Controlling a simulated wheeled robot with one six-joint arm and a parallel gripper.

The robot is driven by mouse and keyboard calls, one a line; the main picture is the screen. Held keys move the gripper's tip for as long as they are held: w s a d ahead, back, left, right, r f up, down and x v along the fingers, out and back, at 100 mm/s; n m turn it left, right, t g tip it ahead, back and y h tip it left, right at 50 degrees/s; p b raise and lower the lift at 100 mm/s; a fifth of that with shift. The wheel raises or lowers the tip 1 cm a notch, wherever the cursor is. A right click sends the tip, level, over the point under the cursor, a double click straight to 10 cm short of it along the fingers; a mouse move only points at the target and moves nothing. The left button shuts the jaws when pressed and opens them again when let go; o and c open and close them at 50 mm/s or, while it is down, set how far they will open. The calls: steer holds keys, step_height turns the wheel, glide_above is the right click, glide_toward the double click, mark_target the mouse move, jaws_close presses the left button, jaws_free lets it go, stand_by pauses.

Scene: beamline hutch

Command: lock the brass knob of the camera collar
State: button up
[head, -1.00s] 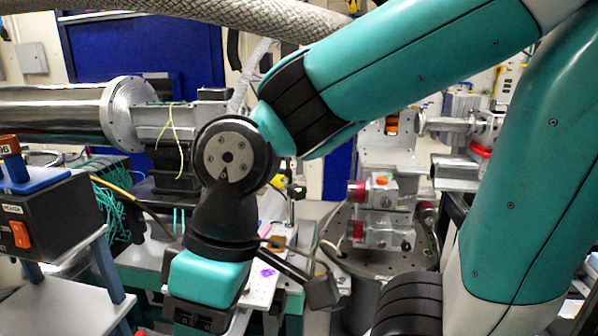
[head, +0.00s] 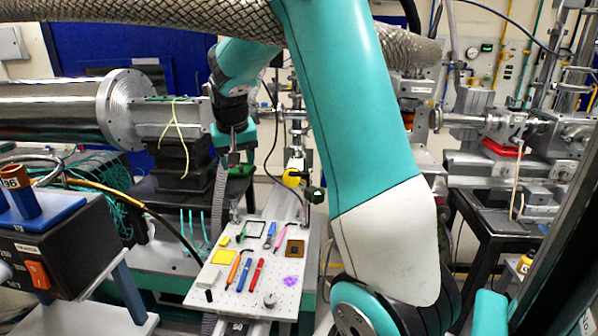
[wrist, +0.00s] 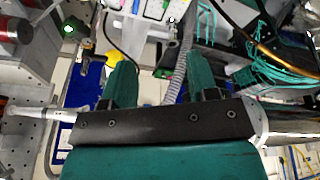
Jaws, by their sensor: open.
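My gripper (wrist: 161,64) is open and empty in the wrist view, its two teal fingers apart. In the head view my gripper (head: 233,147) hangs above the far end of the breadboard, left of a post with a yellow round part (head: 292,178) and a small dark device with a green light (head: 314,195).
A white perforated board (head: 212,283) holds pens, small tools and coloured squares. A large metal cylinder (head: 55,110) lies at the left. A black box with an orange switch (head: 38,275) stands at the front left. A braided hose (head: 200,22) crosses above.

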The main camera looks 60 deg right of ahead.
mark_target(301, 181)
steer(key=s+d+m+g+h+p, duration=0.25)
steer(key=d+m, duration=0.25)
steer(key=d, duration=1.3)
steer(key=shift+t, duration=0.25)
steer(key=p+x, duration=0.2)
steer(key=x, duration=0.7)
steer(key=p+x, duration=0.3)
steer(key=x, duration=0.6)
steer(key=shift+a+f, duration=0.1)
steer(key=shift+a, duration=0.15)
steer(key=c, duration=0.9)
steer(key=b, duration=0.3)
steer(key=shift+w+a+f+g+h, duration=0.15)
steer(key=shift+f+g+h, duration=0.1)
steer(key=shift+f+g, duration=0.15)
steer(key=shift+r+g+h+b, duration=0.1)
steer(key=shift+g+h+b, duration=0.3)
steer(key=shift+g+b, duration=0.45)
steer(key=shift+r, duration=0.3)
